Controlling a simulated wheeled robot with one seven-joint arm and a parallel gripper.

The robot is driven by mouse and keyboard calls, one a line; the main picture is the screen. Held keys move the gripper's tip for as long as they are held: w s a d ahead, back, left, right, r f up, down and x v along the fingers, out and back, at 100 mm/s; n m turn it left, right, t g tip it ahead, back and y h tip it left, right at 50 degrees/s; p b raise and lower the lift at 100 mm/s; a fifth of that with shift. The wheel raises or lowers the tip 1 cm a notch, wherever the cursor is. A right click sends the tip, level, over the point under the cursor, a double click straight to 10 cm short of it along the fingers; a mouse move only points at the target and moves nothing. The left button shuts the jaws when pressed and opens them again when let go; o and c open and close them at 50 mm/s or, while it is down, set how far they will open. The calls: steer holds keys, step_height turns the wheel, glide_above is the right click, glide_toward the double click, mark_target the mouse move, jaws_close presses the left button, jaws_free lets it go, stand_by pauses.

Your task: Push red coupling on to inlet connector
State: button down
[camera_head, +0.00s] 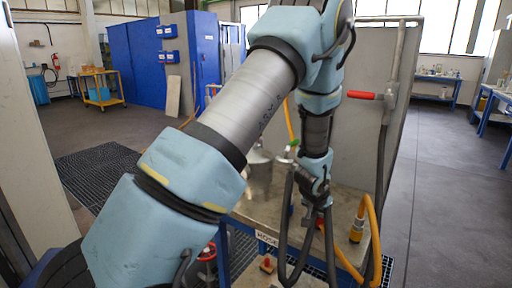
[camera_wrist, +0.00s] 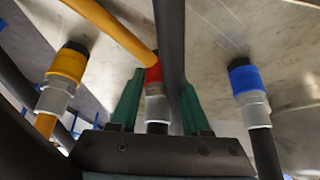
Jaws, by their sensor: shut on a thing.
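In the wrist view my gripper (camera_wrist: 162,82) has its two green fingers on either side of the red coupling (camera_wrist: 153,74), which has a pale metal collar and a dark hose below it. The gripper is shut on this coupling. A dark hose crosses in front and hides part of the coupling's right side. The far end of the coupling is hidden, so I cannot tell whether it touches a connector. No inlet connector can be made out clearly. In the head view my gripper (camera_head: 312,190) is over the metal bench, mostly hidden by wrist parts and hoses.
A yellow coupling (camera_wrist: 70,64) and a blue coupling (camera_wrist: 244,78) stand left and right of my gripper. A yellow hose (camera_wrist: 112,28) runs close by. The right floor is clear.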

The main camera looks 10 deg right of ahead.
steer(key=shift+r, duration=0.25)
steer(key=shift+r+p, duration=1.65)
steer(key=shift+r, duration=0.7)
